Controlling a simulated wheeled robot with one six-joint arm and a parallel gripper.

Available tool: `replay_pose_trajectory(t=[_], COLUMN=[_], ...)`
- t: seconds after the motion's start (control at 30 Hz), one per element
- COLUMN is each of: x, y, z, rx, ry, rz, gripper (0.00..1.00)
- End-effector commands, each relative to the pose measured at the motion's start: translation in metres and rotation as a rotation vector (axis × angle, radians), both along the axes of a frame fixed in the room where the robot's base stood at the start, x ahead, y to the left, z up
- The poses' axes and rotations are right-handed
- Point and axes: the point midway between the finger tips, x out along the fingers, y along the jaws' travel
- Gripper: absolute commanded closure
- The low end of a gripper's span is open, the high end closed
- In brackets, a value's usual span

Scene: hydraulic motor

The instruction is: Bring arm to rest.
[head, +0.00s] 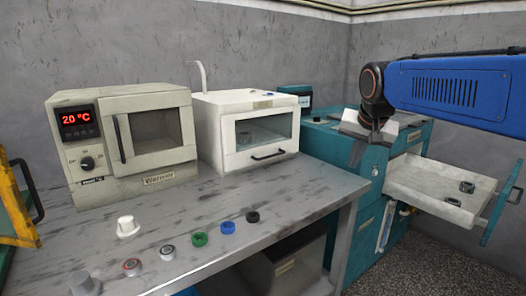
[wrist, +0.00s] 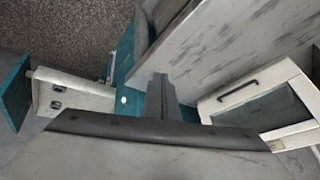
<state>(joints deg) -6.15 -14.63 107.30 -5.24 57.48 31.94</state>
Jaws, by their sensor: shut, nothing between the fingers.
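My blue arm (head: 455,92) reaches in from the right in the head view. My gripper (head: 356,155) hangs at its end, pointing down in front of the teal cabinet (head: 335,130). The gripper also shows in the wrist view (wrist: 160,82), its fingers together with nothing between them. It is above the gap between the workbench (head: 335,187) and the open drawer (head: 410,184), apart from both as far as I can tell.
A beige oven (head: 110,195) reading 20 °C and a white glass-fronted box (head: 215,165) stand on the bench. Several knobs and caps, among them a green one (head: 200,239), lie along its front. Small dark parts (head: 467,187) lie in the open drawer. A yellow frame (head: 12,205) is at far left.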

Motion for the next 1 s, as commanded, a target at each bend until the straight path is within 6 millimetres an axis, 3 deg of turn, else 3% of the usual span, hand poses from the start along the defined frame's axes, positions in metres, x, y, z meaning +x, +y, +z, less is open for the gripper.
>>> replay_pose_trajectory(t=[0.1,0.37,0.6,0.8,1.0], x=[-0.048,-0.143,-0.226,-0.274,-0.292], y=[-0.010,-0.025,-0.033,-0.035,-0.036], z=[-0.022,-0.079,-0.144,-0.189,-0.208], rx=[-0.027,-0.084,-0.131,-0.159,-0.169], ry=[0.017,0.057,0.089,0.108,0.116], rz=[0.051,0.171,0.281,0.354,0.382], gripper=[1.00,1.00,1.00,1.00,1.00])
